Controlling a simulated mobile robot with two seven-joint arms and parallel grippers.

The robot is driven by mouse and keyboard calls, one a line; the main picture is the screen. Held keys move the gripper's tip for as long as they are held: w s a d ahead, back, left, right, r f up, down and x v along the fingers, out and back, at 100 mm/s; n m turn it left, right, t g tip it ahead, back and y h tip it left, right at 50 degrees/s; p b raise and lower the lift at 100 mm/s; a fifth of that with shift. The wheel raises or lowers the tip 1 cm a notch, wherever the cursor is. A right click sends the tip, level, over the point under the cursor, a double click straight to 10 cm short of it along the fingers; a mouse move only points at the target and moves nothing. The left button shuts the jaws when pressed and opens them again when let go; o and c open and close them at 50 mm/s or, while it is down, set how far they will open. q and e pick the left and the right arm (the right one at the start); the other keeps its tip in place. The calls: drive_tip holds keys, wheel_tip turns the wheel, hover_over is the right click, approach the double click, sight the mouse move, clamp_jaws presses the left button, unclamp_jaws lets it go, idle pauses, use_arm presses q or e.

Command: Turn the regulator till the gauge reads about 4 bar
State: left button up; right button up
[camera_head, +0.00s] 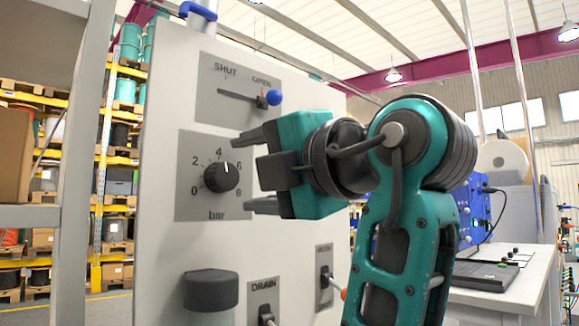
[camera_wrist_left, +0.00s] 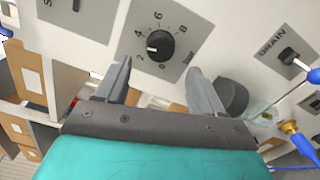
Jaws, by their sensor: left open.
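The regulator is a black round knob (camera_head: 221,177) on a grey plate marked 0 to 8 and "bar", on a pale upright panel. No needle gauge is readable.
Above the knob is a SHUT/OPEN lever with a blue ball (camera_head: 274,97). Below are a dark cylinder (camera_head: 211,290) standing out from the panel and a DRAIN switch (camera_head: 266,315). Another switch (camera_head: 326,283) is at the lower right. A bench (camera_head: 505,290) stands at right.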

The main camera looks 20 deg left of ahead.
use_arm(q)
drive_tip(key=v, duration=0.7)
idle(0.4)
